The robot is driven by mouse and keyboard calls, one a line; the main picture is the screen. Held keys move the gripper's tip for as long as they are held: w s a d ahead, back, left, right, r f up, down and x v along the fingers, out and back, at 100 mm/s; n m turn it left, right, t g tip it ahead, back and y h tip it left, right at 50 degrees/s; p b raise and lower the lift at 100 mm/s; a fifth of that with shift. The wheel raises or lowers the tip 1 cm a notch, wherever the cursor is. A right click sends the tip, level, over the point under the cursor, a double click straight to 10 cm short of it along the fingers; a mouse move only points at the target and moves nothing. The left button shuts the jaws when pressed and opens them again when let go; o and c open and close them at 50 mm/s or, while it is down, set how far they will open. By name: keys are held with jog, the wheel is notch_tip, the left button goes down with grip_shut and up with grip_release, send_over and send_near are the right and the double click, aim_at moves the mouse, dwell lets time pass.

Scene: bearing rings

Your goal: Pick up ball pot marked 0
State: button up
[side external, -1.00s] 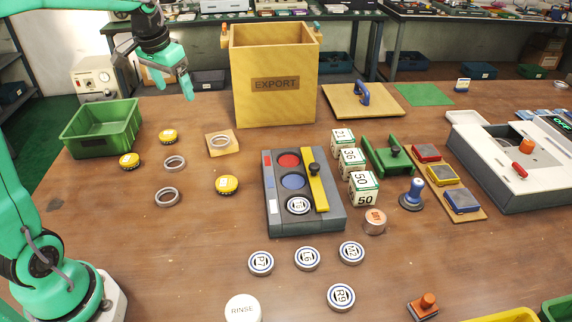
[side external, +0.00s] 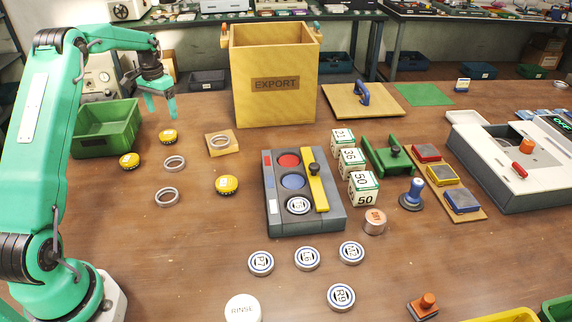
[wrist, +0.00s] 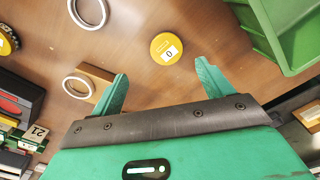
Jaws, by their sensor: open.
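The ball pot marked 0 is a round yellow pot with a white label reading 0 (wrist: 166,49). It appears to be the farther yellow pot (side external: 168,137) in the side view, standing on the table right of the green bin. My gripper (side external: 161,112) is open and empty, above and a little behind this pot. In the wrist view, the pot lies just beyond the gap between my fingertips (wrist: 163,70), clear of both. Two more yellow pots stand on the table, one near the bin (side external: 129,161) and one farther right (side external: 227,185).
The green bin (side external: 105,140) stands close on the left. Metal rings lie on the table (side external: 175,163) and on a small wooden pad (side external: 232,149). The tall EXPORT box (side external: 275,105) stands to the right. Table around the pot is mostly clear.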

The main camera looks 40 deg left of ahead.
aim_at(167, 135)
jog(key=shift+s+a+f, duration=0.1)
jog(key=shift+a+f, duration=0.65)
jog(key=shift+f, duration=0.05)
jog(key=shift+f, duration=0.1)
jog(key=shift+d+f, duration=0.2)
jog(key=shift+f, duration=3.6)
jog(key=c, duration=1.1)
